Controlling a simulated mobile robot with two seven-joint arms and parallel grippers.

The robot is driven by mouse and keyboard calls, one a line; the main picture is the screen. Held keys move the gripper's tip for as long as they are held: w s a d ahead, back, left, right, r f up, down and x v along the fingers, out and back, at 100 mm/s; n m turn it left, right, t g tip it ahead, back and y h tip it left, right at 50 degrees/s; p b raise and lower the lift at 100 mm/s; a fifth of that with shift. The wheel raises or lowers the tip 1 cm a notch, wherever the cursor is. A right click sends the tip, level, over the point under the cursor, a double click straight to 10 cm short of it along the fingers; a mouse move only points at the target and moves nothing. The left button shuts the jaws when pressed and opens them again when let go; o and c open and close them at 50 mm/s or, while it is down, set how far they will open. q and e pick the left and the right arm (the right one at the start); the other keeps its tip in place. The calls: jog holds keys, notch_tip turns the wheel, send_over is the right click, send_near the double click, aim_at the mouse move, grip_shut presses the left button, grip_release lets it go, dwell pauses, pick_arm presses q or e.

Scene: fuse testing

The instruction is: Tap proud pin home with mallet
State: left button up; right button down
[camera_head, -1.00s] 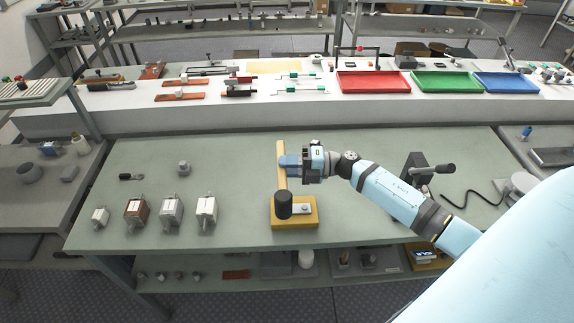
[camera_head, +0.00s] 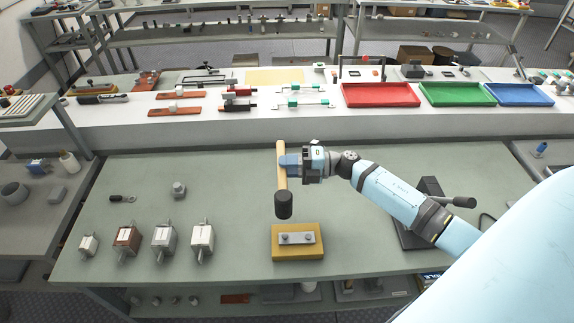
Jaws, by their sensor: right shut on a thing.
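My right gripper (camera_head: 291,162) is shut on the wooden handle of the mallet (camera_head: 282,181). The mallet's black head (camera_head: 284,205) hangs at the near end of the handle, behind the yellow block (camera_head: 299,252) in the picture and apart from it. The yellow block lies on the green-grey bench and carries a grey metal plate (camera_head: 297,238). Two small round pins or studs show on the plate, one near each end; the left one (camera_head: 285,237) looks darker. Their exact heights are too small to tell. My left gripper is out of view.
Several fuse-like blocks, including a brown one (camera_head: 127,239), stand at the bench's left. A dark lever device (camera_head: 437,200) stands at the right, partly behind my arm. Red (camera_head: 380,95), green (camera_head: 457,94) and blue (camera_head: 519,94) trays sit on the back shelf.

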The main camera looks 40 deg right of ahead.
jog(key=shift+d, duration=0.1)
notch_tip(320, 180, down, 5)
jog(key=b, duration=0.4)
jog(key=shift+w, duration=0.1)
dwell(0.3)
